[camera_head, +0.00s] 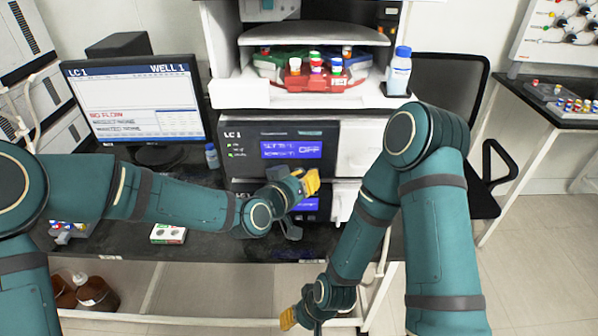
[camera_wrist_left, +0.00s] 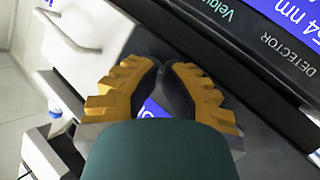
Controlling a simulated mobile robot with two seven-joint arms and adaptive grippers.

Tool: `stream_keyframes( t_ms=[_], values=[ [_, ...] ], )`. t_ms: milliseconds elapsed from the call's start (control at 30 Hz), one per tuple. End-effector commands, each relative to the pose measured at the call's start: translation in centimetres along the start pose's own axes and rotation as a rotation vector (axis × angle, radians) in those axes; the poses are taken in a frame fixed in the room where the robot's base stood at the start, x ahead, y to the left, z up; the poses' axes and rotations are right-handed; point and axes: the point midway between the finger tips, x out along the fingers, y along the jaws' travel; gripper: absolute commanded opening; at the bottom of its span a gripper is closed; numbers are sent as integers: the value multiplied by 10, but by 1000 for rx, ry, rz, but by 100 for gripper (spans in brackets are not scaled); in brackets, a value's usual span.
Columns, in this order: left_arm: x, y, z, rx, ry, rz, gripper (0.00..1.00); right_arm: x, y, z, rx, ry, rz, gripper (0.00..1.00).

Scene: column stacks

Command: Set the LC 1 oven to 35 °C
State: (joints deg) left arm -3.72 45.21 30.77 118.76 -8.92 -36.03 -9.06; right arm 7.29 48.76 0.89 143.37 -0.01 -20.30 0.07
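The unit marked LC 1 (camera_head: 232,135) stands in the middle of the bench stack. Its lit blue display (camera_head: 291,149) has a line reading OFF; the smaller text is blurred. A lower unit with another blue display (camera_head: 305,205) is partly hidden by my left gripper (camera_head: 310,183), which is in front of the stack, below the upper display. In the left wrist view the left gripper (camera_wrist_left: 161,68) has its fingertips together with nothing visible between them, beside a panel marked DETECTOR (camera_wrist_left: 290,60). My right gripper (camera_head: 288,318) hangs low before the bench; its fingers are unclear.
A monitor (camera_head: 135,100) titled LC 1 and WELL 1 stands left, showing NO FLOW in red. A small blue-capped bottle (camera_head: 212,156) is beside it. A tray of bottles (camera_head: 315,75) and a larger bottle (camera_head: 399,72) sit above. A chair (camera_head: 455,80) stands right.

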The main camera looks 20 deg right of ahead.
Motion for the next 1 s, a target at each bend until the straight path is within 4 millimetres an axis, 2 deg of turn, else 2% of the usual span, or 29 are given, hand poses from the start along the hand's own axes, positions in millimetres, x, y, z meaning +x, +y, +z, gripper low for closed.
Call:
stream_keyframes(
  t_ms=[467,1000],
  values=[
    [0,0,0,0,0,0,0,1,0,0,0,0,0,47],
    [-12,6,6,0,0,0,0,7,3,1,0,0,0,47]
  ],
)
